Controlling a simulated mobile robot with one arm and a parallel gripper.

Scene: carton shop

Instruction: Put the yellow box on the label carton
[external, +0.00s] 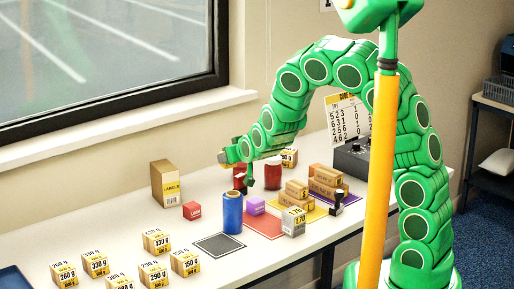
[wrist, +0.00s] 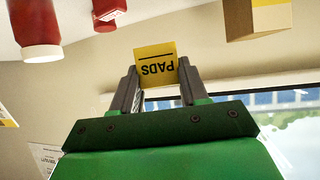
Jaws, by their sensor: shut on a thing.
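My gripper (wrist: 157,85) is shut on the yellow box (wrist: 155,65), which reads PADS upside down in the wrist view. In the external view my gripper (external: 236,160) is above the table, right of the label carton; I cannot clearly make out the yellow box there. The label carton (external: 165,184), tall and brown with a yellow label, stands upright near the wall. A tan carton, likely the same one, shows at the top right of the wrist view (wrist: 258,20), apart from the held box.
A small red box (external: 193,210) sits in front of the label carton. A blue cylinder (external: 232,213), red jars (external: 273,175), and brown boxes (external: 297,190) stand to the right. Several weight-marked boxes (external: 155,241) fill the front left. A grey mat (external: 218,244) is bare.

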